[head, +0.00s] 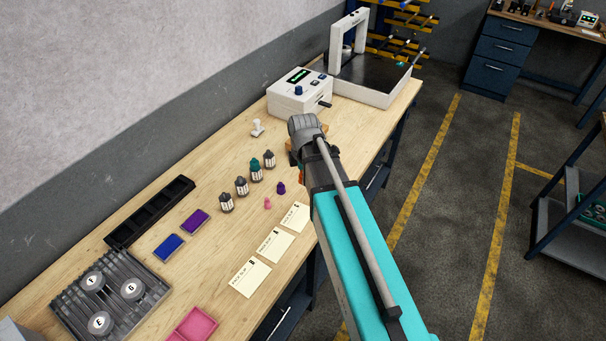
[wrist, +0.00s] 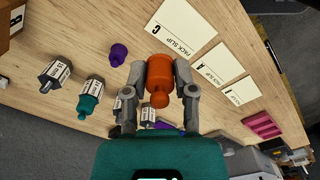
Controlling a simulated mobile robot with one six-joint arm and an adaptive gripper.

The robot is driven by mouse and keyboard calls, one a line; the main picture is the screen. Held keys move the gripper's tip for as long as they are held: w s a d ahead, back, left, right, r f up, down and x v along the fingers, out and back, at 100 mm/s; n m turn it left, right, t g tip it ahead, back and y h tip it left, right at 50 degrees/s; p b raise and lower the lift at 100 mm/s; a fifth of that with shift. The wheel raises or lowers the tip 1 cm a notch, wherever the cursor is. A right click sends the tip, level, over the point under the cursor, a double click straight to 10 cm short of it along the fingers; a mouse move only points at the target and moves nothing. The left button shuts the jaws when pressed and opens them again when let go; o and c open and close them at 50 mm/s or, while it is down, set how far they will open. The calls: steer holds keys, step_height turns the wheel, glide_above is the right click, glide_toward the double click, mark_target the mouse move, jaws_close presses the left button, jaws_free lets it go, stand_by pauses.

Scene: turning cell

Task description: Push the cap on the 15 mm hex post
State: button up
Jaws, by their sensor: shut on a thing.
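My gripper (wrist: 160,66) is shut on an orange cap (wrist: 159,82) with a narrow knob, held above the bench. In the head view my arm hides the fingertips. Several dark-shouldered posts with white labels stand upright in a row on the bench. The end grey post (head: 269,159) also shows at left in the wrist view (wrist: 52,75); its label seems to read 15 mm, but I cannot be sure. Two grey posts (head: 241,187) (head: 226,203) follow, partly hidden behind my gripper in the wrist view.
A purple cap (head: 281,188) and a pink cap (head: 267,203) stand near the posts. Pack slips (head: 250,277) lie along the front edge. Ink pads (head: 168,247), a grey ribbed tray (head: 67,308) and a black rack (head: 150,211) lie left. A white device (head: 300,94) stands behind.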

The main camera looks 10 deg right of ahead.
stand_by(0.4)
step_height(320, 180, down, 2)
steer(key=shift+f+b, duration=0.1)
steer(key=shift+b, duration=0.95)
steer(key=shift+a, duration=0.1)
